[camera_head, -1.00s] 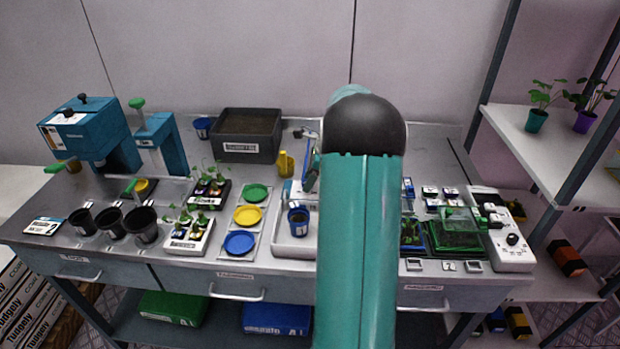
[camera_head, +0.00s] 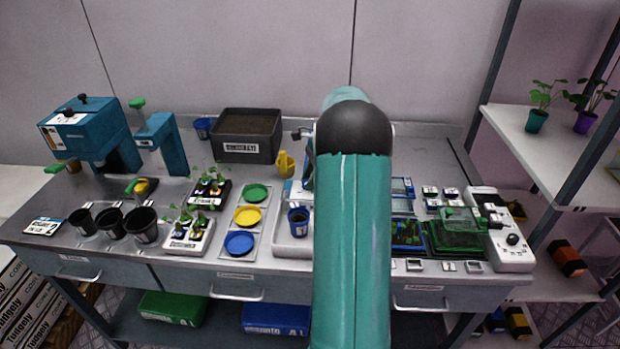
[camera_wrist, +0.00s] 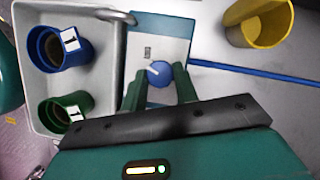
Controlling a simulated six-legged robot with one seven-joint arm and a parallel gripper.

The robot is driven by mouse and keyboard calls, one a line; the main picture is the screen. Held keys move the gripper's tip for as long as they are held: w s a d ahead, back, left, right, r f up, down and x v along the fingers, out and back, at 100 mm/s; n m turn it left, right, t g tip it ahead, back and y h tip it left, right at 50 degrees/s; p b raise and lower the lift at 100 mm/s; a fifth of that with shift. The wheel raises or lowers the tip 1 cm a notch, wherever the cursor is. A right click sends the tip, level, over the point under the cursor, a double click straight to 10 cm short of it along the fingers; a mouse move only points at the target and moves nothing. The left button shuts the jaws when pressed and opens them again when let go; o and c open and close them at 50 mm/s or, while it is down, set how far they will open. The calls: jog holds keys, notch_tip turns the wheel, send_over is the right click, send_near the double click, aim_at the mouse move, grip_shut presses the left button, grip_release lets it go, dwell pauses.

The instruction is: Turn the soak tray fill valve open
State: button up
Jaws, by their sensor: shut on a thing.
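The fill valve is a round blue knob (camera_wrist: 160,82) with a white pointer, on a blue and white panel (camera_wrist: 155,28) in the wrist view. The pointer slants to the upper left. My gripper (camera_wrist: 159,88) has its two green fingers on either side of the knob and is shut on it. A grey spout (camera_wrist: 115,16) runs from the panel's edge over the pale soak tray (camera_wrist: 105,55). A blue pot (camera_wrist: 72,57) and a green pot (camera_wrist: 68,118) stand in the tray. In the head view my arm hides the gripper and knob; part of the tray (camera_head: 288,252) shows.
In the head view, coloured dishes (camera_head: 247,216) stand left of the tray. A green seedling tray (camera_head: 455,240) and a white device (camera_head: 512,250) stand to the right.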

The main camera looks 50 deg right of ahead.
jog(key=n+g, duration=0.1)
jog(key=n, duration=0.2)
jog(key=shift+w, duration=0.15)
jog(key=n+g, duration=0.1)
jog(key=n, duration=0.3)
jog(key=shift+w+g, duration=0.15)
jog(key=shift+g, duration=0.25)
jog(key=n+g, duration=0.1)
jog(key=n, duration=0.2)
jog(key=n+g, duration=0.1)
jog(key=n, duration=0.2)
jog(key=shift+w+n+h, duration=0.15)
jog(key=shift+n+h, duration=0.15)
jog(key=shift+n, duration=0.1)
jog(key=o, duration=1)
jog(key=shift+c, duration=0.2)
jog(key=v, duration=1.2)
jog(key=shift+w, duration=0.2)
